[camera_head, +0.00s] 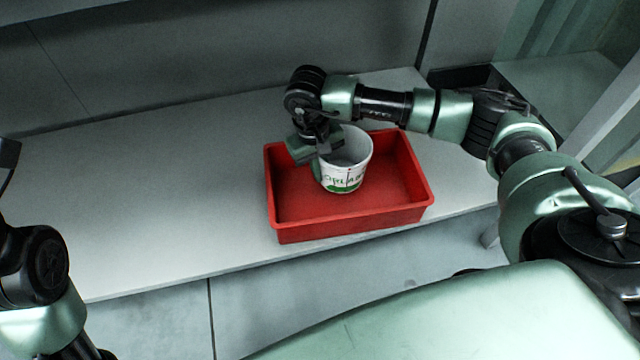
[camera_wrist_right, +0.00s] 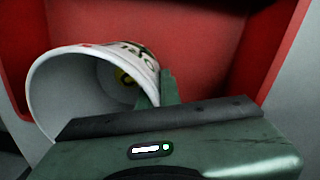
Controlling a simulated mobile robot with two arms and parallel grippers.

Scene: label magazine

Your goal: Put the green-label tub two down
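A white tub (camera_head: 343,175) with a green label is in the red tray, toward its middle, roughly upright. My right gripper (camera_head: 321,153) is at the tub's left rim. In the right wrist view the tub (camera_wrist_right: 95,85) has its open mouth toward the camera, and the right gripper (camera_wrist_right: 160,88) has a finger against the outside of its wall. The wall appears to be pinched between the fingers, though the other finger is mostly hidden. Whether the tub's base touches the tray floor is hard to tell. My left gripper is out of view; only part of my left arm shows at the left edge.
The red tray (camera_head: 350,222) has low walls and stands on a pale grey shelf (camera_head: 170,190), near its front edge. The shelf left of the tray is clear. A grey wall stands behind the shelf. A small yellow thing (camera_wrist_right: 125,77) shows inside the tub.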

